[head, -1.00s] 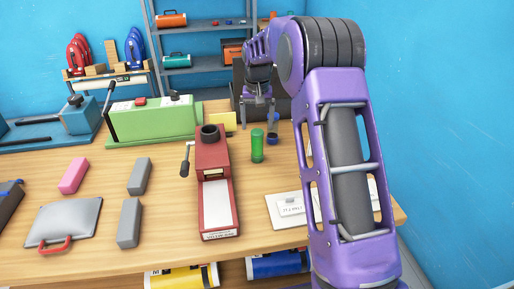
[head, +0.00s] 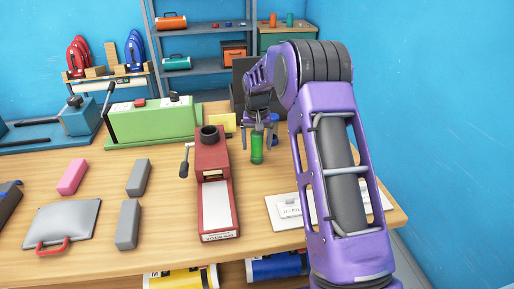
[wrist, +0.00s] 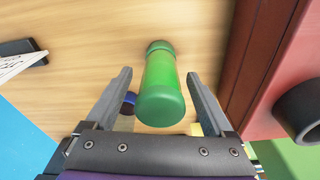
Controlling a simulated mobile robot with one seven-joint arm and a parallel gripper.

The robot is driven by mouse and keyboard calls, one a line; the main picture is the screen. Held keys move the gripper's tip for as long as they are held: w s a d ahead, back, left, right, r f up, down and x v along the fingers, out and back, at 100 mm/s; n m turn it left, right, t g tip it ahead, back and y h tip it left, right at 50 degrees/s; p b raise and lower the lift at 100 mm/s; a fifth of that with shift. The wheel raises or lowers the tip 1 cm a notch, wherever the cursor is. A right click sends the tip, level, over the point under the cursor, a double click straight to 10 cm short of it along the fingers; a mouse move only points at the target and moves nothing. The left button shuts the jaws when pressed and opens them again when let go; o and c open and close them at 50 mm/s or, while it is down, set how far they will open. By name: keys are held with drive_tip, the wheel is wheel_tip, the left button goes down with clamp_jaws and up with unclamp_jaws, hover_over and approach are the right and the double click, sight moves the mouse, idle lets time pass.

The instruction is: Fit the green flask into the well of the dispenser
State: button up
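The green flask (head: 257,148) stands upright on the wooden table, just right of the red dispenser (head: 211,162). The dispenser has a dark round well (head: 209,133) on top at its back end and a lever on its left side. My gripper (head: 259,128) is over the flask, pointing down. In the wrist view the flask (wrist: 160,85) lies between the two open fingers of my gripper (wrist: 158,88), with gaps on both sides. The dispenser's dark ring (wrist: 300,108) shows at the right of the wrist view.
A blue round thing (wrist: 128,103) lies behind the flask. A green machine (head: 152,120) stands at the back left. Grey blocks (head: 128,224) lie left of the dispenser. A white card (head: 288,208) lies on the right front. The table between dispenser and card is clear.

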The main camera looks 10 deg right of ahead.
clamp_jaws()
drive_tip(key=shift+r, duration=0.15)
